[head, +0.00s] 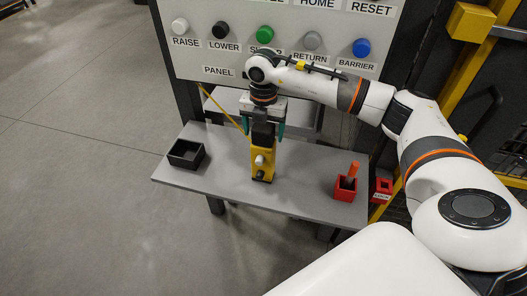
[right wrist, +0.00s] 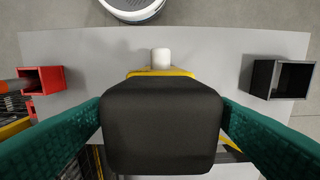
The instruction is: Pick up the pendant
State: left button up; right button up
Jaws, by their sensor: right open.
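The pendant (head: 263,151) stands on the grey table, with a yellow body, a black upper part and a white knob on its front. In the right wrist view the black top of the pendant (right wrist: 162,125) fills the middle, with a yellow edge and the white knob above it. My right gripper (head: 262,129) is above the pendant, pointing down. Its teal fingers are open, one on each side of the black part, and it also shows in the right wrist view (right wrist: 163,112). A small gap shows at each fingertip there. My left gripper is not in view.
A black open box (head: 187,154) sits at the table's left. A red holder (head: 345,188) with an orange stick and another red box (head: 382,187) are at the right. The button panel (head: 200,55) stands behind. A yellow cable (head: 222,108) runs down toward the pendant.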

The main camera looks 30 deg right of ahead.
grip_shut()
dwell(0.4)
jog(key=shift+r, duration=0.1)
